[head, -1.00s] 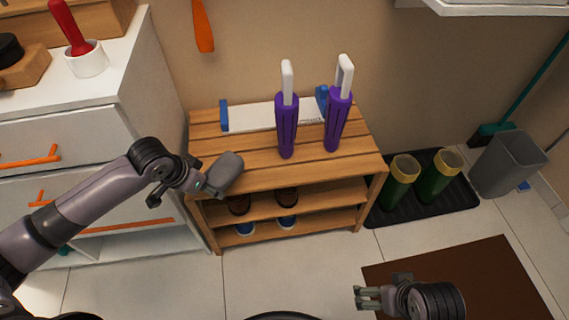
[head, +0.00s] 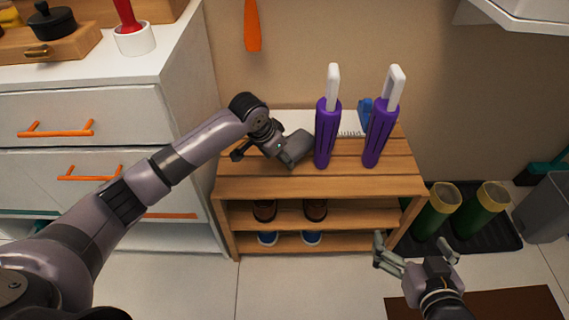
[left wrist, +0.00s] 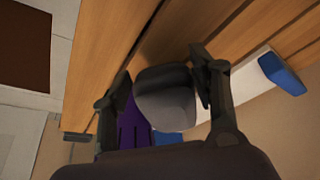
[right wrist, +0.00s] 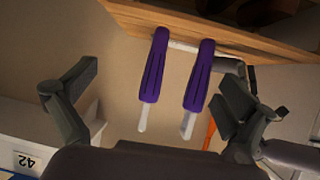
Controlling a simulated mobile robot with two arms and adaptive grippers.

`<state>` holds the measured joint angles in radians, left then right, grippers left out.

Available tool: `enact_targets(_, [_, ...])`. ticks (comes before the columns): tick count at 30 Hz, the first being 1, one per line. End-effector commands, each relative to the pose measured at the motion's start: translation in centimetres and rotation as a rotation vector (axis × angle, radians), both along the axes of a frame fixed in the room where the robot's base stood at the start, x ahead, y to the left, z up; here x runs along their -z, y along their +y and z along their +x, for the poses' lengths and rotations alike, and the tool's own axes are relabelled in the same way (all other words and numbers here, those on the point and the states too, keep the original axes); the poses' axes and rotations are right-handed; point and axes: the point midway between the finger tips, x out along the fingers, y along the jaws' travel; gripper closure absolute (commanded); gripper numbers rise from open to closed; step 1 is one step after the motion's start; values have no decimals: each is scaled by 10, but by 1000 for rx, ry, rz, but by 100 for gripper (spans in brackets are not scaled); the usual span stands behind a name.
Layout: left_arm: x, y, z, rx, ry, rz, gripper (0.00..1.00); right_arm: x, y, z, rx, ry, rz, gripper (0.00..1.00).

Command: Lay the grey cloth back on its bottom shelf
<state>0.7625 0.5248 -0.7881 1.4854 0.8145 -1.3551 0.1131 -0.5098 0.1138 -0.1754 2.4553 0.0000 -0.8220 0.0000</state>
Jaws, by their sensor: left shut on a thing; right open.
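The grey cloth (head: 296,148) looks like a small rounded block in my left gripper (head: 284,150). My left gripper is shut on it, at the top board of the wooden rack (head: 320,187), just left of the nearer purple-handled item (head: 327,135). I cannot tell whether the cloth touches the board. The left wrist view shows the cloth (left wrist: 166,98) between the two fingers. The rack's bottom shelf (head: 345,241) holds blue shoes (head: 312,238). My right gripper (head: 415,248) is open and empty in front of the rack's right end.
Dark shoes (head: 315,209) sit on the middle shelf. A second purple item (head: 382,130) stands on the top board. Green boots (head: 437,211) stand on a black tray at the right. White drawers (head: 85,115) stand at the left. The floor (head: 290,285) in front is clear.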

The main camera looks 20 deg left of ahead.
Motion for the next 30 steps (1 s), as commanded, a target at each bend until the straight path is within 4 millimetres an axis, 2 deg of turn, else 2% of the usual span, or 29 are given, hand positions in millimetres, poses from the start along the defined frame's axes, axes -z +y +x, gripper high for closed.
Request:
enact_targets(4, [1,-8,14,0,0,0,72,-18,6,12,-8,-112,27,0])
enact_targets(11, [7,-10,18,0,1,2,72,-35,10,19,-13,-207,49,0])
enact_targets(21, [34,-9,18,0,0,1,72,-93,21,29,-33,-515,128,0])
enact_targets(24, [35,-10,18,0,0,1,72,-100,22,29,-35,-548,137,0])
enact_targets(30, [35,-9,17,0,0,1,72,-101,22,29,-35,-553,138,0])
